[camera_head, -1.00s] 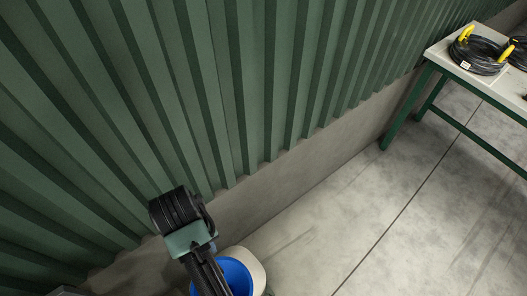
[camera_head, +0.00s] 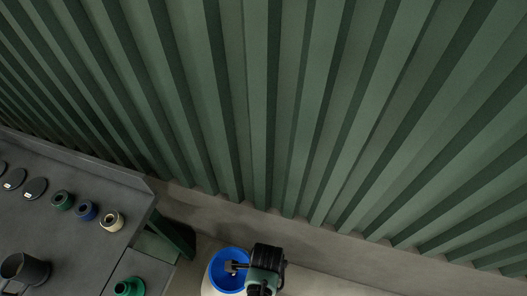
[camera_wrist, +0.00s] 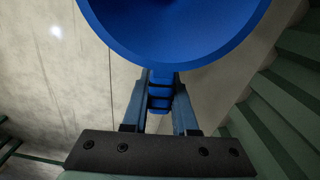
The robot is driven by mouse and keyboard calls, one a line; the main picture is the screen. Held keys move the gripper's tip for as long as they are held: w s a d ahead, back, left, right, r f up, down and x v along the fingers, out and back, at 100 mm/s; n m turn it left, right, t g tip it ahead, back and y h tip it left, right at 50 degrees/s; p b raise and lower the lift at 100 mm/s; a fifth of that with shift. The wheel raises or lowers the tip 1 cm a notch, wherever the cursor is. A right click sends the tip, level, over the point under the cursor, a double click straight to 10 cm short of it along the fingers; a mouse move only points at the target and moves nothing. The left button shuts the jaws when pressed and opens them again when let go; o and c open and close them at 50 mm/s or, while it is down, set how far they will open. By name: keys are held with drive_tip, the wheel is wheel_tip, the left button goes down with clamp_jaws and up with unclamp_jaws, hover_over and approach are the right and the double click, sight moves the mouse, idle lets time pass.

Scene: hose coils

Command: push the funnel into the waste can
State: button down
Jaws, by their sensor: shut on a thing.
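The blue funnel (camera_wrist: 175,45) fills the top of the wrist view, its wide mouth beyond my fingers. I cannot make out a waste can for certain in these views.
A dark grey bench (camera_head: 80,262) with a raised back edge stands at left. On it are several small coloured rings, dark discs, a black cup-like vessel (camera_head: 25,268) and a green fitting (camera_head: 128,287). A green corrugated wall (camera_head: 260,110) runs behind, close to my arm.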

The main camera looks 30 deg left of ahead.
drive_tip(key=shift+s+a+f+m, duration=0.1)
drive_tip(key=shift+s+f+m, duration=0.3)
drive_tip(key=shift+f, duration=0.1)
wheel_tip(320, 180, down, 6)
drive_tip(key=b, duration=0.4)
drive_tip(key=shift+b, duration=0.3)
drive_tip(key=shift+f+b, duration=1.05)
drive_tip(key=shift+f, duration=0.4)
idle(0.5)
drive_tip(key=c, duration=0.6)
unclamp_jaws()
drive_tip(key=shift+r, duration=0.1)
